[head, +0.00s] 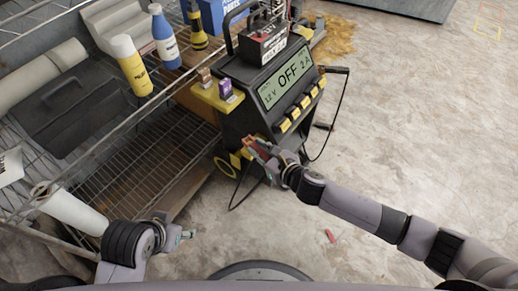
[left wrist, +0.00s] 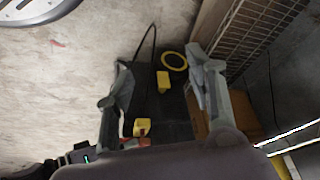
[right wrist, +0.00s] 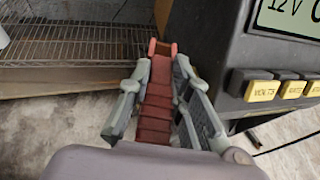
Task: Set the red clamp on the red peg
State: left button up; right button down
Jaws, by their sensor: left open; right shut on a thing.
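The red clamp (right wrist: 156,98) lies lengthwise between the fingers of my right gripper (right wrist: 162,75), its jaw end pointing away from the wrist. In the head view my right gripper (head: 268,153) holds the clamp (head: 257,147) beside the lower front left of the black charger (head: 256,113). I cannot make out the red peg; the gripper and clamp hide part of the charger's side. My left gripper (head: 184,236) is low at the left, apart from the charger. In the left wrist view its fingers (left wrist: 158,65) are spread and empty.
A wire shelf (head: 110,150) with bottles and a dark case (head: 72,112) stands at left. A yellow tray (head: 217,96) with small blocks juts from the charger. A black cable (head: 327,140) hangs at its right. A small red piece (head: 330,236) lies on the open concrete floor.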

pick_arm(q)
jog(key=shift+r, duration=0.1)
dwell(0.4)
jog(key=shift+s+a+g+p, duration=0.15)
jog(key=shift+s+g+p, duration=0.15)
jog(key=shift+s, duration=0.25)
jog(key=shift+w, duration=0.15)
pick_arm(e)
jog(key=shift+f, duration=0.1)
pick_arm(q)
jog(key=shift+w, duration=0.25)
pick_arm(e)
jog(key=shift+f, duration=0.1)
pick_arm(q)
jog(key=shift+w, duration=0.1)
jog(key=shift+w+d+t, duration=0.2)
jog(key=shift+w+t, duration=0.1)
jog(key=shift+t, duration=0.1)
pick_arm(e)
jog(key=shift+f, duration=0.15)
pick_arm(q)
jog(key=shift+w+b, duration=0.1)
jog(key=shift+b, duration=0.2)
